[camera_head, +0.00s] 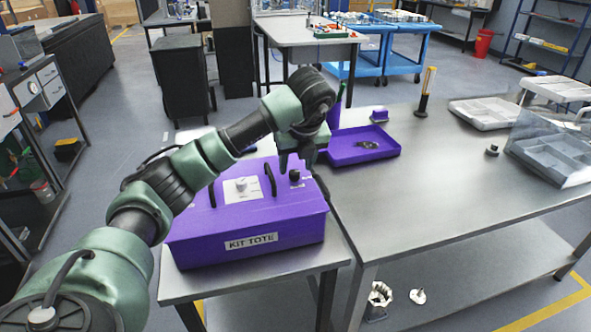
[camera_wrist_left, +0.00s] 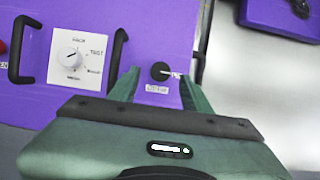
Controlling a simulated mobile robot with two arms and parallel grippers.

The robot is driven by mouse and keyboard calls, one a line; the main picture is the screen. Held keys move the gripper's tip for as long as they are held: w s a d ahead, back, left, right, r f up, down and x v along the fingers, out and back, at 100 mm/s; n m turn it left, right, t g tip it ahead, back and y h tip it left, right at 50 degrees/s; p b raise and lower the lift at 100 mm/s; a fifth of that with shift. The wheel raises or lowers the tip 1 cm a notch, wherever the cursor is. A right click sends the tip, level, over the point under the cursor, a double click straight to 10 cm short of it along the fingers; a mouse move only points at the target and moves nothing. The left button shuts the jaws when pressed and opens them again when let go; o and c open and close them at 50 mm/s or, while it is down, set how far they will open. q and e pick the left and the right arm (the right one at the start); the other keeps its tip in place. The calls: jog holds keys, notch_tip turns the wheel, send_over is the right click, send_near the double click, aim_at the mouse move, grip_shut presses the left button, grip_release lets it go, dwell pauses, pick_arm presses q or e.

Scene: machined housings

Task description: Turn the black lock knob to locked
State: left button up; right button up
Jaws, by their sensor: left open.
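The black lock knob (camera_head: 294,176) is on top of the purple kit tote (camera_head: 210,244), near its right end. In the left wrist view the knob (camera_wrist_left: 160,71) is round with a pale pointer mark toward the right, where a small label is partly covered. Another small label (camera_wrist_left: 157,89) lies just below it, too small to read surely. My left gripper (camera_head: 295,164) is open and points down over the knob. In the left wrist view its fingertips (camera_wrist_left: 160,82) stand on either side of the knob, with gaps visible. My right gripper is not in view.
A white dial plate (camera_wrist_left: 77,58) sits between two black handles (camera_wrist_left: 120,50) on the tote. A purple tray (camera_head: 372,155) with a dark part lies behind on the bench. Grey trays (camera_head: 487,112) and a clear panel are at the right. The bench middle is clear.

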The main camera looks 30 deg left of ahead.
aim_at(299, 188)
pick_arm(q)
jog(key=v, duration=0.5)
jog(key=shift+r, duration=0.15)
dwell(0.3)
